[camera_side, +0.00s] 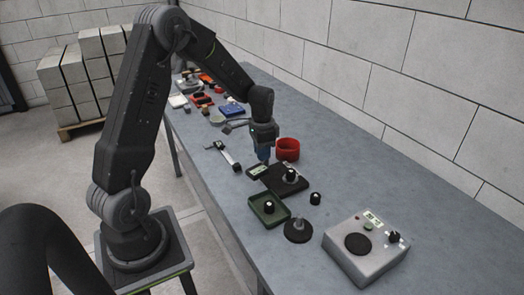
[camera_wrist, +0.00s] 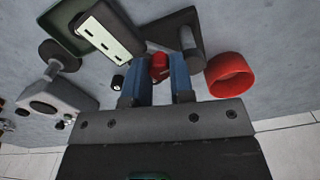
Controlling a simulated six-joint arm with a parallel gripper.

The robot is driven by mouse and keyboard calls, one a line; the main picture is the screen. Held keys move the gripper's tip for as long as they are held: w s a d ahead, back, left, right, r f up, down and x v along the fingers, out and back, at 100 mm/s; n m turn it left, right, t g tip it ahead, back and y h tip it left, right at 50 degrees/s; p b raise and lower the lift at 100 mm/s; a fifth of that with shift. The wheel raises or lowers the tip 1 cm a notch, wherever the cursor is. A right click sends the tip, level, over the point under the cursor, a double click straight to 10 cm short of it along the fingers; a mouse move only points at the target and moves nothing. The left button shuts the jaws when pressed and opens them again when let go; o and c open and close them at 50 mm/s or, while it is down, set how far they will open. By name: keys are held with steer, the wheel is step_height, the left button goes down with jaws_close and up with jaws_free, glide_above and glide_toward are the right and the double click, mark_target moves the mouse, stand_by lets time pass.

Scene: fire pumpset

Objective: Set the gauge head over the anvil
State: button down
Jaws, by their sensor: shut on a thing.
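The gauge head is a dark box with a pale display face. It is just below my gripper (camera_side: 264,160) in the side view (camera_side: 257,171) and looms large in the wrist view (camera_wrist: 108,36). The blue fingers (camera_wrist: 162,78) are shut on it; a small red piece (camera_wrist: 160,66) shows between them. The apparent anvil stand is a dark base plate (camera_side: 295,186) with an upright post (camera_side: 290,176). In the wrist view its grey post (camera_wrist: 192,46) stands beyond the fingers, right of the gauge head. The gauge head is left of the post; any contact is unclear.
A red ring-shaped cup (camera_side: 287,149) stands close behind the gripper. A green tray (camera_side: 258,214), a black round stand (camera_side: 297,236), a small black knob (camera_side: 315,198) and a grey instrument box (camera_side: 345,258) lie nearer. A caliper-like tool (camera_side: 228,155) lies left.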

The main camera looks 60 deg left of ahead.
steer(key=shift+w+n, duration=0.1)
steer(key=shift+n, duration=0.2)
steer(key=shift+w+d+n, duration=0.1)
steer(key=shift+w+n, duration=0.75)
steer(key=shift+n, duration=1.7)
steer(key=shift+w+d+n, duration=0.1)
steer(key=shift+w+n, duration=0.75)
steer(key=shift+n, duration=1.75)
steer(key=shift+w+d+n, duration=0.1)
steer(key=shift+w+n, duration=0.75)
steer(key=shift+n, duration=1.7)
steer(key=shift+a, duration=0.1)
steer(key=c, duration=1)
jaws_free()
step_height(320, 180, up, 14)
steer(key=shift+f, duration=0.1)
